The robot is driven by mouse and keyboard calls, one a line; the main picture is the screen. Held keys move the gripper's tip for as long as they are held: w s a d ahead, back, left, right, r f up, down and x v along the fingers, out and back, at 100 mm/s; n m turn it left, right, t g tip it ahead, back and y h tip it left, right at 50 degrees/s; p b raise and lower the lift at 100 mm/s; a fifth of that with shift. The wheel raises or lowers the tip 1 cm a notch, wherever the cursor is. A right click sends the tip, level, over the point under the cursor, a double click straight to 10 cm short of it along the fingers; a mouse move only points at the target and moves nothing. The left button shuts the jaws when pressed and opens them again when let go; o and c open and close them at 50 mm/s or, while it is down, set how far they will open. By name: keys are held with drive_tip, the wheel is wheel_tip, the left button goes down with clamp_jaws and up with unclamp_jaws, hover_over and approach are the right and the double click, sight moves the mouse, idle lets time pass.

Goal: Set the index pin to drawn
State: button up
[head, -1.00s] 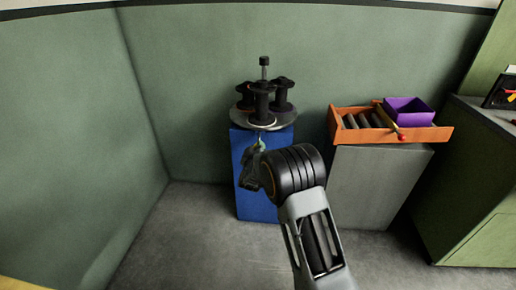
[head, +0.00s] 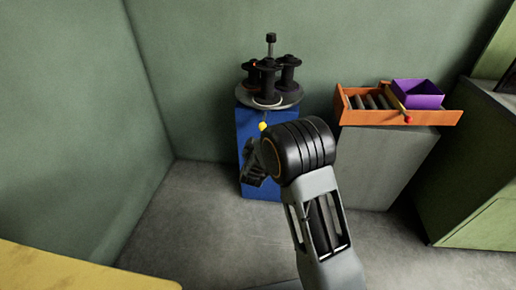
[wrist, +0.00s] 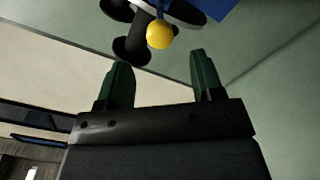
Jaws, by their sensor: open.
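The index pin shows as a yellow ball knob (head: 263,126) at the upper front of the blue pedestal, just below the round grey plate (head: 285,97) with its black spools. In the wrist view the yellow knob (wrist: 160,34) is large, on a thin stem, with dark spools behind it. My gripper (wrist: 163,72) is open and empty. Its two green fingers stand apart, with the knob beyond their tips and between them in the picture; I see no contact. In the head view my gripper (head: 256,163) is in front of the pedestal, below the knob, partly hidden by my wrist.
The blue pedestal (head: 250,185) stands near the green back wall. To its right a grey cabinet (head: 385,165) bears an orange tray (head: 440,117) with dark rolls and a purple box (head: 417,93). A yellow surface (head: 70,275) is at lower left. Grey floor is clear left of the pedestal.

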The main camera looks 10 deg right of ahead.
drive_tip(key=v, duration=0.6)
drive_tip(key=shift+s, duration=0.4)
